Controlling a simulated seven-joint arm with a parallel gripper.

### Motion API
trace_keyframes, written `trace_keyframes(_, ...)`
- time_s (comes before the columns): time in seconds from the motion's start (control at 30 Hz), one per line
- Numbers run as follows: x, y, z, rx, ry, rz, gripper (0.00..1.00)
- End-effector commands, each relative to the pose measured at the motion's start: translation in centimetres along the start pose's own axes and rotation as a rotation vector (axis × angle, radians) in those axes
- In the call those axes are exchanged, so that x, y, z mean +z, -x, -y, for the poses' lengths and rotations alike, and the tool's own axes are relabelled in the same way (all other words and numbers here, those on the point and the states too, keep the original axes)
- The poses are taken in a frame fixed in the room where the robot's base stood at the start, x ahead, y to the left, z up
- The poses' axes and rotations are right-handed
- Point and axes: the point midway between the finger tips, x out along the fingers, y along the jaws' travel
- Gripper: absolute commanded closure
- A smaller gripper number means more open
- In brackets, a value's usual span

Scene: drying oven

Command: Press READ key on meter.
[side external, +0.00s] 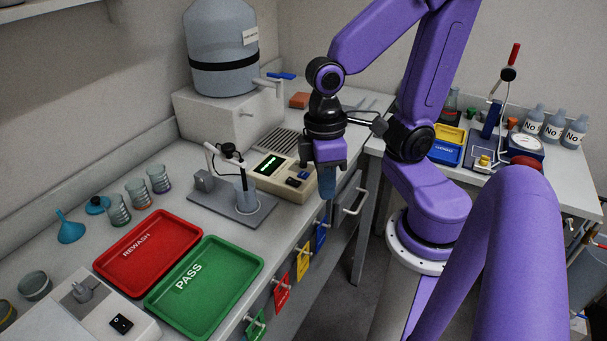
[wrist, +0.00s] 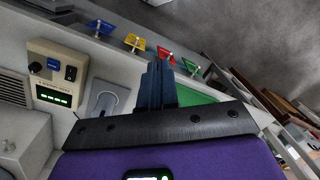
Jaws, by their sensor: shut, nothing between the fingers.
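The meter (side external: 270,183) is a cream box with a lit green display, standing on the bench. It also shows at the left of the wrist view (wrist: 42,82). Its front panel has a blue key (wrist: 53,64) and a black key (wrist: 70,73); the lettering is too small to read, so I cannot tell which is READ. My gripper (side external: 327,192) points down, shut and empty, just right of the meter near the bench's front edge in the side view. In the wrist view the blue-grey fingertips (wrist: 158,68) are together, well right of the keys and apart from them.
A probe stand (side external: 215,203) with a beaker (side external: 246,197) is left of the meter. A green PASS tray (side external: 225,275) and red REWASH tray (side external: 125,270) lie further left. Coloured tags hang along the bench front. A large water carboy (side external: 215,40) stands behind.

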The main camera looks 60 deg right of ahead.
Motion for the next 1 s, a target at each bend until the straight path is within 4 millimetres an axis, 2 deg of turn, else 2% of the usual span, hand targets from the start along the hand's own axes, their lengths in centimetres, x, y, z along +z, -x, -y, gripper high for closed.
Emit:
trace_keyframes(0.5,-3.4,-0.4,-3.8,-0.129,-0.685,0.073,1.0)
trace_keyframes(1.0,-5.9,-0.6,-7.7,-0.284,-1.337,0.138,1.0)
